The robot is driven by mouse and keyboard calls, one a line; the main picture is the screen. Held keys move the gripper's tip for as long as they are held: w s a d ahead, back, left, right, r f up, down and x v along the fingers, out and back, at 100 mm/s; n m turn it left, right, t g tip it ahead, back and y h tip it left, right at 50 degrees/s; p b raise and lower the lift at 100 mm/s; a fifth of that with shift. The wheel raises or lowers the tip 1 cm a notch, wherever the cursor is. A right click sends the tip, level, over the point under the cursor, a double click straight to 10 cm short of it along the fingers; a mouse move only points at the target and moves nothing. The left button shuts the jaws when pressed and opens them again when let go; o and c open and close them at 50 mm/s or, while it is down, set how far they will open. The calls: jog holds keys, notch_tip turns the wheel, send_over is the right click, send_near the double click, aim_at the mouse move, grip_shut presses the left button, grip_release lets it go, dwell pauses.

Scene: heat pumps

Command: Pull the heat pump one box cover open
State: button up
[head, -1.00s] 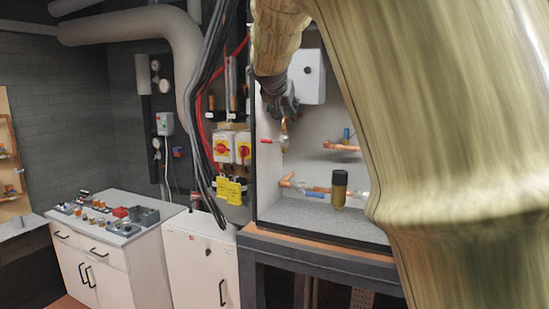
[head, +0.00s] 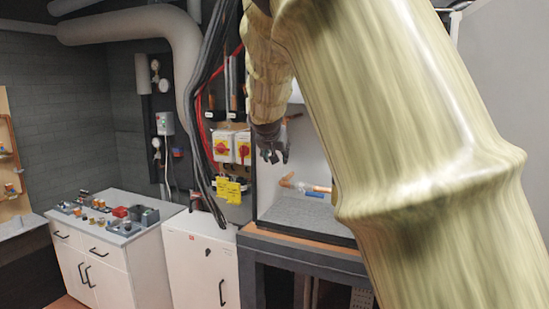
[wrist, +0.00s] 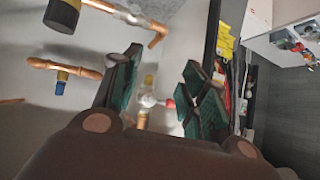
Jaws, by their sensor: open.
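My gripper (head: 272,154) hangs open and empty in front of the left part of the heat pump enclosure (head: 319,235), in the head view. In the wrist view my gripper (wrist: 160,90) shows two green-padded fingers spread apart. A valve with a red handle (wrist: 169,103) appears between them, and I see no contact. A white box (head: 297,94) on the enclosure's back panel shows only as a sliver beside my arm. Its front is hidden, so I cannot tell how its cover stands.
Copper pipework with a blue-handled valve (head: 313,191) sits low in the enclosure. Isolators with red knobs (head: 222,148), yellow tags (head: 229,190) and black cables hang left of it. A white cabinet (head: 199,262) and a drawer unit with loose parts stand farther left.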

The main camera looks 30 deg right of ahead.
jog(key=shift+f, duration=0.6)
